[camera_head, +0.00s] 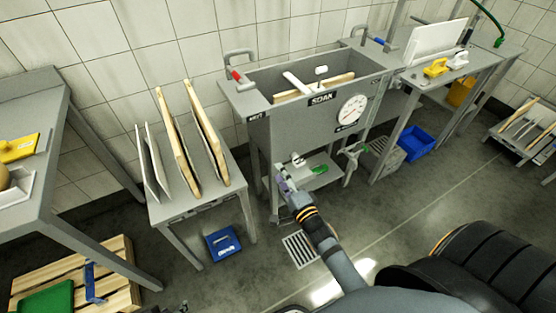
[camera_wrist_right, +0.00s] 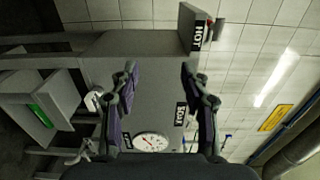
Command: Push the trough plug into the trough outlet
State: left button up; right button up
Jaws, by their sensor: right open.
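The grey soak trough (camera_head: 310,125) stands against the wall with a dial on its front. A small white fitting (camera_head: 298,160) sits low at the trough's underside, just beyond my right gripper (camera_head: 284,180). It also shows in the right wrist view (camera_wrist_right: 93,101), beside the left finger. I cannot tell whether it is the outlet or the plug. My right gripper is open, with nothing between its fingers (camera_wrist_right: 158,85), and faces the trough front. A sliver of what seems my left gripper (camera_head: 180,308) shows at the bottom edge; its jaws are unclear.
A shelf with a green item (camera_head: 320,170) lies under the trough, and a grey tap-like fitting (camera_head: 352,152) hangs right of it. A bench with upright boards (camera_head: 205,140) stands left. A blue crate (camera_head: 415,143) stands right. Floor in front is clear around the drain grate (camera_head: 300,248).

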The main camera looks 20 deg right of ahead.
pick_arm(q)
notch_tip(320, 180, up, 3)
jog(key=shift+f+p, duration=0.1)
jog(key=shift+p, duration=0.8)
pick_arm(e)
jog(key=r, duration=0.1)
jog(key=a+r, duration=0.1)
jog(key=r, duration=0.1)
jog(key=shift+s+a+r+h, duration=0.15)
jog(key=shift+s+r+h, duration=0.05)
jog(key=shift+r+h, duration=0.1)
jog(key=shift+f, duration=0.15)
